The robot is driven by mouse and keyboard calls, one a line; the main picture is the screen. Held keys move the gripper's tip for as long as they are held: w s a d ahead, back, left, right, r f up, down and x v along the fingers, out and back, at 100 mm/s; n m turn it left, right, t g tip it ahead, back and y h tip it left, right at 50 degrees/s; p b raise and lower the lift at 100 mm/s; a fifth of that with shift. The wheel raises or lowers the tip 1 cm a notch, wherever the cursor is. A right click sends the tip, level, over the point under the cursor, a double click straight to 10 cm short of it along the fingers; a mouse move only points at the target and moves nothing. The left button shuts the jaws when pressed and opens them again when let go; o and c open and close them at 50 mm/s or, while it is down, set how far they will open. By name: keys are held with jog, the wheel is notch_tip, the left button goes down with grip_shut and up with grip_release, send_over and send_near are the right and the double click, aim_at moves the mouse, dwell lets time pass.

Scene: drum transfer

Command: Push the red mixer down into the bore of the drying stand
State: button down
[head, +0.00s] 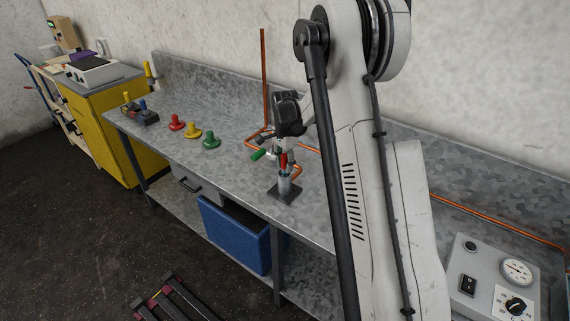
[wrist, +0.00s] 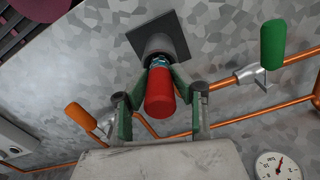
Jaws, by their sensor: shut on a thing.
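The drying stand (head: 284,192) is a short grey cylinder on a dark square plate on the bench. In the wrist view, the stand (wrist: 158,44) is at the top. The red mixer (wrist: 160,93) has a red handle, and a bluish metal part beyond it meets the stand's top. How deep it sits in the bore is hidden. In the head view, the red mixer (head: 283,161) is above the stand, roughly upright. My gripper (wrist: 160,78) is shut on the red mixer, one finger on each side. In the head view, my arm partly covers the bench behind.
Orange pipes run along the bench's back, with a green valve handle (wrist: 272,44) close to the stand. Red, yellow and green knobs (head: 193,131) stand to the left. A control box (head: 500,280) is at the right. A blue bin (head: 235,235) is below.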

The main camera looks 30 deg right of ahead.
jog(key=shift+f, duration=0.2)
jog(key=c, duration=1.4)
grip_release()
jog(key=shift+r, duration=0.1)
jog(key=shift+c, duration=0.2)
jog(key=shift+r, duration=0.1)
